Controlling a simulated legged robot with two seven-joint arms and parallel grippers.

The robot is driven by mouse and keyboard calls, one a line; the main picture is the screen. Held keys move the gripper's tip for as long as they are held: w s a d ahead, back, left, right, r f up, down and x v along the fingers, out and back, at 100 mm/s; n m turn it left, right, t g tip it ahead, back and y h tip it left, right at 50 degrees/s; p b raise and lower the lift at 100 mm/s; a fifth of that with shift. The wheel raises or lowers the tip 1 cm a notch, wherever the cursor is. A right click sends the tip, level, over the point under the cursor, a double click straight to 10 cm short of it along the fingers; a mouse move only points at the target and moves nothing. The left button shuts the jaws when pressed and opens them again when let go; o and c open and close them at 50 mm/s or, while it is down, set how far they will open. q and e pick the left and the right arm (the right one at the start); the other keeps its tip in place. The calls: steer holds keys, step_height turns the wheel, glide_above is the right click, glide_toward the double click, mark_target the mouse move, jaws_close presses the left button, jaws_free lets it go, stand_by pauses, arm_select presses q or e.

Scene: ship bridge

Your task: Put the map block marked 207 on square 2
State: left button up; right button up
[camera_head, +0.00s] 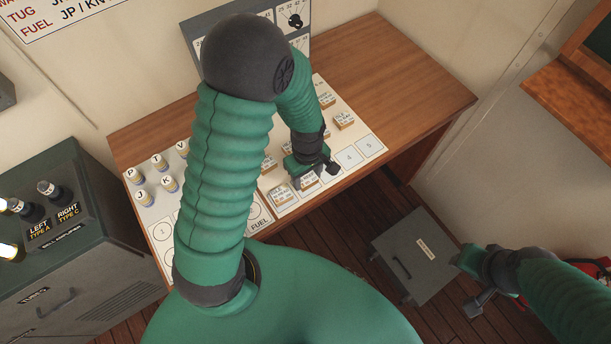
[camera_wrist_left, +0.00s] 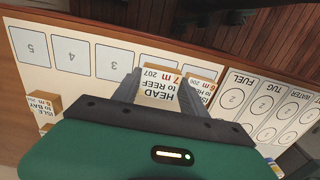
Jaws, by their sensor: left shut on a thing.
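The map block marked 207 (camera_wrist_left: 159,88), a small block with a white "HEAD to REEF 7 m" label, is between the fingers of my left gripper (camera_wrist_left: 157,92) in the left wrist view. The gripper is shut on it. In the head view my left gripper (camera_head: 314,172) is low over the front row of numbered squares. Square 2 (camera_wrist_left: 160,61) is mostly hidden behind the block; I cannot tell whether they touch. A block marked 206 (camera_wrist_left: 202,88) sits beside it, over square 1. My right gripper (camera_head: 476,281) is far right, away from the board; its jaw state is unclear.
Squares 3 (camera_wrist_left: 112,62), 4 (camera_wrist_left: 70,57) and 5 (camera_wrist_left: 30,47) look empty. Other map blocks, such as one at the right (camera_head: 344,121), stand farther back on the white board. Lettered pieces (camera_head: 157,162) stand at its left. The wooden desk (camera_head: 405,85) is clear at right.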

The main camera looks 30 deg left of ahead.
mark_target(307, 179)
arm_select(q)
steer(key=shift+w+a+f, duration=0.1)
steer(key=shift+w+a, duration=0.2)
steer(key=shift+a, duration=0.2)
steer(key=f, duration=0.3)
steer(key=shift+w+d+f, duration=0.15)
steer(key=shift+w+f, duration=0.2)
steer(key=shift+s, duration=0.15)
steer(key=o, duration=1.3)
steer(key=shift+o, duration=0.2)
step_height(307, 179, up, 12)
steer(key=s+d+r+m+t, duration=0.2)
steer(key=s+d+r+m, duration=0.1)
steer(key=m, duration=1)
steer(key=shift+s+d+m+t, duration=0.3)
steer(key=shift+s+d, duration=0.3)
steer(key=shift+d, duration=0.1)
